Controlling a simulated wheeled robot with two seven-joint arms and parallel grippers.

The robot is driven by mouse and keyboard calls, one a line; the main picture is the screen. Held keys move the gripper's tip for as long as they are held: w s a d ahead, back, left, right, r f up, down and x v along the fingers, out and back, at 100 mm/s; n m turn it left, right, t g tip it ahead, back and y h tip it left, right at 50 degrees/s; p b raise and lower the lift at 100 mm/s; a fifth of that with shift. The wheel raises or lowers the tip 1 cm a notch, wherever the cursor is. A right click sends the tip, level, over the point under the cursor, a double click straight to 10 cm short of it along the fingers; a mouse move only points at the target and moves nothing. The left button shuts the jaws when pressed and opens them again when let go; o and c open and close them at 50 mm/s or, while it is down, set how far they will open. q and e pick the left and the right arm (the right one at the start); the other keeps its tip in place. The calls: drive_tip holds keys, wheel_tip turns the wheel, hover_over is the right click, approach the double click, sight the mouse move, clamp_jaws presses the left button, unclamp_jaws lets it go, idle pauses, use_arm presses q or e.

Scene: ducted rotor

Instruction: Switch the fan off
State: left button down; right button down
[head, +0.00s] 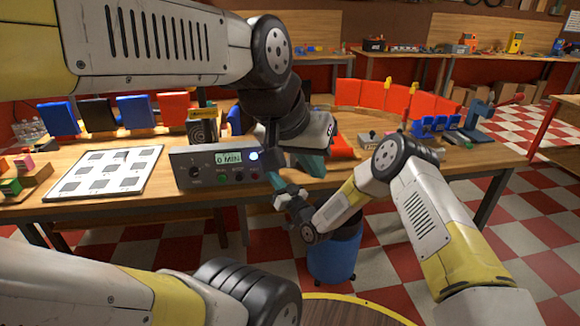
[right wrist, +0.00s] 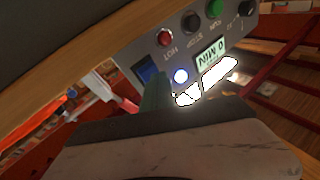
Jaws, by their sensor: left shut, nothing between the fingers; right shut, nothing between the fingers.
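A grey control box (head: 210,185) stands at the table's front edge. Its display (head: 229,158) reads 0 MIN and a round bluish-white lamp (head: 253,155) beside it is lit. Below are a black knob (head: 194,173), a green button (head: 221,178), a black button (head: 239,177) and a red button (head: 254,176). A dark thing with a round ringed front (head: 202,131) stands behind the box; I cannot tell whether its rotor turns. My right gripper (head: 274,181) is shut at the box's right end; its green finger (right wrist: 155,95) overlaps a blue square (right wrist: 147,70). My left gripper (head: 311,164) is shut, right of the box.
A white board with dark squares (head: 105,172) lies left of the box. Blue, black and red bins (head: 135,111) line the table behind it. Orange-red panels (head: 375,95) and blue parts (head: 435,124) stand at the right. A blue bucket (head: 335,258) is on the floor below.

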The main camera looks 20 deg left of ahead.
drive_tip(key=shift+w+a+f, duration=0.2)
drive_tip(key=shift+w, duration=0.15)
idle(0.4)
drive_tip(key=shift+s+d+r, duration=0.1)
drive_tip(key=shift+s, duration=0.05)
drive_tip(key=shift+s+d+r, duration=0.3)
drive_tip(key=shift+s+d, duration=0.05)
drive_tip(key=shift+s, duration=0.2)
idle(0.3)
drive_tip(key=shift+s+d+r, duration=0.35)
drive_tip(key=shift+s+d, duration=0.05)
drive_tip(key=shift+s, duration=0.25)
drive_tip(key=shift+s+d+r, duration=0.35)
drive_tip(key=shift+s+d, duration=0.05)
drive_tip(key=shift+s, duration=0.25)
drive_tip(key=shift+s+d+r, duration=0.35)
drive_tip(key=shift+s+d, duration=0.05)
drive_tip(key=shift+s, duration=0.25)
